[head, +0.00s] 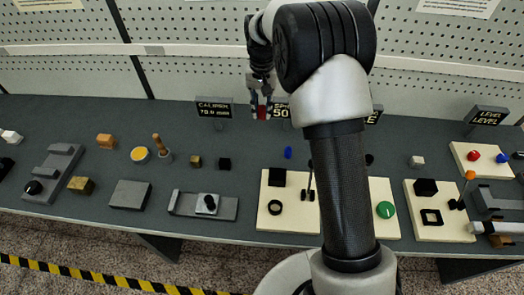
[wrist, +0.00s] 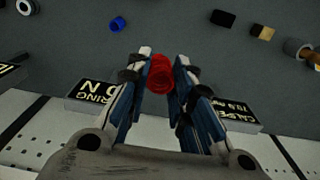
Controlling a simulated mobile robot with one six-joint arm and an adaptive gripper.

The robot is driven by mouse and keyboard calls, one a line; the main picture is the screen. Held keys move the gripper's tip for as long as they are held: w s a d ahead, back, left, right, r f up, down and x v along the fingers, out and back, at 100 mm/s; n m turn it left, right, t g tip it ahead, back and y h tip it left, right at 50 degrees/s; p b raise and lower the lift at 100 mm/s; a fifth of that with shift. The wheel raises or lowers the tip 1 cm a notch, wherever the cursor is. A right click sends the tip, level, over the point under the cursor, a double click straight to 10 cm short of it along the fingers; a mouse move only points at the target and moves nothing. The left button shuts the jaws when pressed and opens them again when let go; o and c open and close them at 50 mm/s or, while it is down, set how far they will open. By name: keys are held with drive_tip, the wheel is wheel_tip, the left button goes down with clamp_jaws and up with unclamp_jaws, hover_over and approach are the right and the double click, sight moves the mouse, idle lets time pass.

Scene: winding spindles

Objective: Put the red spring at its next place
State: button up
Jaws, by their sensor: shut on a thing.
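The red spring (wrist: 160,75) is a short red coil between my gripper's fingertips (wrist: 163,62) in the wrist view. My gripper (head: 262,113) is shut on it. In the wrist view that second sign (wrist: 95,94) reads partly "RING" and "N". My arm hides part of the bench behind it, so I cannot tell which place is the spring's.
A small blue ring (head: 288,152) lies on the bench in front of the signs. Cream boards (head: 290,222) with black fixtures stand along the front; one has a green dial (head: 386,209). Small blocks (head: 224,164) and grey tools (head: 130,194) stand left. Pegboard (head: 200,15) rises behind.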

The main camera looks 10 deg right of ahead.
drive_tip(key=f+b, duration=0.1)
drive_tip(key=f, duration=0.5)
drive_tip(key=f+b, duration=0.1)
drive_tip(key=f, duration=0.6)
drive_tip(key=f+b, duration=0.1)
drive_tip(key=f, duration=0.6)
drive_tip(key=shift+w, duration=0.25)
drive_tip(key=shift+f+b, duration=0.15)
drive_tip(key=shift+b, duration=0.2)
drive_tip(key=shift+f, duration=0.2)
drive_tip(key=o, duration=0.9)
drive_tip(key=shift+r, duration=0.1)
drive_tip(key=shift+c, duration=0.2)
